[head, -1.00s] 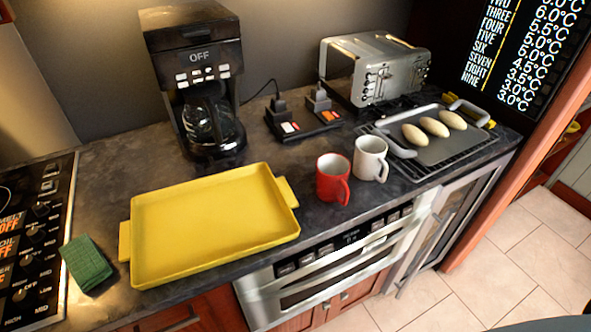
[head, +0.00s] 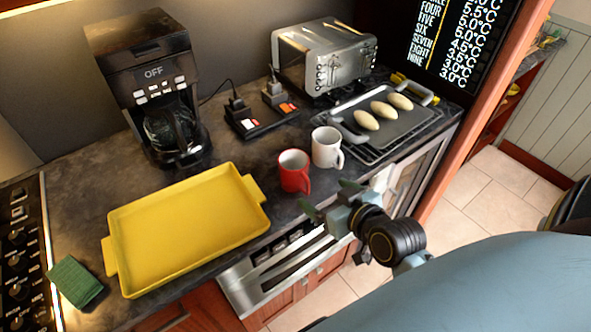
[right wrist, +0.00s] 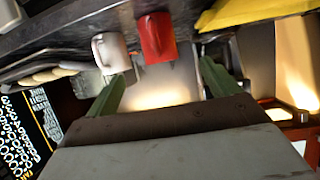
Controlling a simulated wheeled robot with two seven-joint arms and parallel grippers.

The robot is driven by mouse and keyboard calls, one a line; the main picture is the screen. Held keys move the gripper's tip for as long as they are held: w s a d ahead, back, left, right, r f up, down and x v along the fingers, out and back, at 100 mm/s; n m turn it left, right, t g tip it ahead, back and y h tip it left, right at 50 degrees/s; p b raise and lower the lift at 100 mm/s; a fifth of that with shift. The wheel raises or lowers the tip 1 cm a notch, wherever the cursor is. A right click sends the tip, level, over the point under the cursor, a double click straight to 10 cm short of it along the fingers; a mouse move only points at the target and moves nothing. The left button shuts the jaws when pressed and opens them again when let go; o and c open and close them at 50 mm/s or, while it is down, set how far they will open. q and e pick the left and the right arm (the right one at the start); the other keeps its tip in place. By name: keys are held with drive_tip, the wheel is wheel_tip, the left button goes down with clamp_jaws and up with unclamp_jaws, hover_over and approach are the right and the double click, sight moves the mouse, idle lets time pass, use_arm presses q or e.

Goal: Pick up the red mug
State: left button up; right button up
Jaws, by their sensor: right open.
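The red mug (head: 294,171) stands upright on the dark counter, its handle toward the front right. A white mug (head: 327,147) stands just behind it to the right. My right gripper (head: 330,198) is open and empty, in front of the red mug near the counter's front edge, apart from it. In the right wrist view, the red mug (right wrist: 156,38) shows ahead, beyond and between the two green fingers (right wrist: 160,88). The white mug (right wrist: 112,52) is to its left there. My left gripper is not in view.
A yellow tray (head: 185,225) lies left of the red mug. A coffee maker (head: 150,90), a toaster (head: 325,55) and a power strip (head: 262,120) stand behind. A grey tray (head: 408,127) with rolls is at the right. A microwave drawer (head: 285,265) is below the counter.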

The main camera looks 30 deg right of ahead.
sight(301, 171)
drive_tip(key=w, duration=0.7)
drive_tip(key=shift+d+f, duration=0.15)
drive_tip(key=shift+f, duration=0.25)
drive_tip(key=shift+r+x, duration=0.1)
drive_tip(key=shift+x, duration=1.35)
drive_tip(key=shift+r+x, duration=0.15)
drive_tip(key=shift+x, duration=1.3)
drive_tip(key=shift+d, duration=0.1)
drive_tip(key=shift+w, duration=0.1)
drive_tip(key=c, duration=1.3)
